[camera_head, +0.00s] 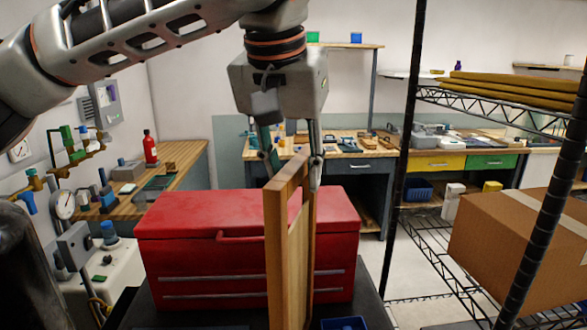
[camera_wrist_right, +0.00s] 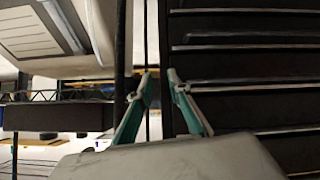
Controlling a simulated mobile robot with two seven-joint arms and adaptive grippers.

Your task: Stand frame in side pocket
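A wooden frame (camera_head: 277,255) with a paler panel stands upright in the head view, in front of a red toolbox. Its lower end runs out of the bottom of the view. My left gripper (camera_head: 293,172) points down over the frame's top rail, with one finger on each side, and appears closed on it. My right gripper (camera_wrist_right: 161,74) shows only in the right wrist view. Its fingertips are apart with nothing seen held between them. I cannot make out a side pocket.
The red toolbox (camera_head: 190,250) sits on a dark surface behind the frame. A blue bin (camera_head: 344,323) is at the bottom edge. A black wire rack on the right carries a cardboard box (camera_head: 520,245). Valves and gauges (camera_head: 64,205) stand at left. Workbenches line the back.

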